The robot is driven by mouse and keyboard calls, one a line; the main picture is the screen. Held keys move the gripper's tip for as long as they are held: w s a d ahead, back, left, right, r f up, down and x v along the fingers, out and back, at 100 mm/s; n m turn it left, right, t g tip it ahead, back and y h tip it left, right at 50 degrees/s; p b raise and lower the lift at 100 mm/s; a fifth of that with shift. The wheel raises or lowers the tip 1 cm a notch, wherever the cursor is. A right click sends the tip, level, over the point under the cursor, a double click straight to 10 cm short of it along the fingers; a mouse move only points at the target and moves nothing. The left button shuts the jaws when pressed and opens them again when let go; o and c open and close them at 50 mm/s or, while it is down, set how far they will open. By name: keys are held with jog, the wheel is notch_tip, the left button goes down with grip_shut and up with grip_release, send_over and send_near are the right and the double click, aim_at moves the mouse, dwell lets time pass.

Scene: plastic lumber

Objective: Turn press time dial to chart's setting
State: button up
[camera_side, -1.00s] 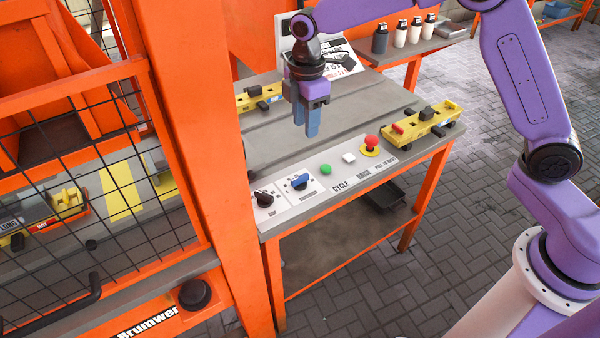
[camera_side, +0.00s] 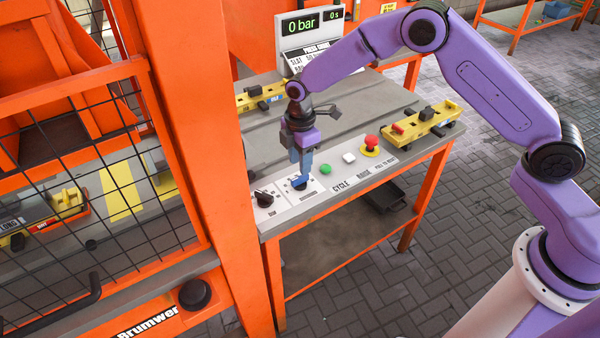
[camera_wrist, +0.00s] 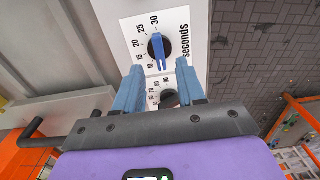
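The press time dial is a blue bar knob (camera_wrist: 158,48) on a black base, with a white scale marked "seconds" running to 30. It also shows in the side view (camera_side: 300,184) on the front control panel. In the wrist view the knob's bar is nearly upright in the picture; which mark it points to is unclear. My gripper (camera_wrist: 157,72) is open, its blue fingers apart and empty just short of the knob. In the side view my gripper (camera_side: 302,172) points down over the dial, partly covering it. The chart (camera_side: 299,61) is partly hidden by my arm.
A black dial (camera_side: 263,198) sits left of the blue one. A green button (camera_side: 326,169), white button (camera_side: 348,158) and red stop button (camera_side: 371,142) lie to the right. A display (camera_side: 313,22) reads 0 bar and 0 s. An orange post (camera_side: 190,150) stands left.

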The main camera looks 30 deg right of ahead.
aim_at(300, 177)
jog(key=shift+f, duration=2.5)
grip_shut()
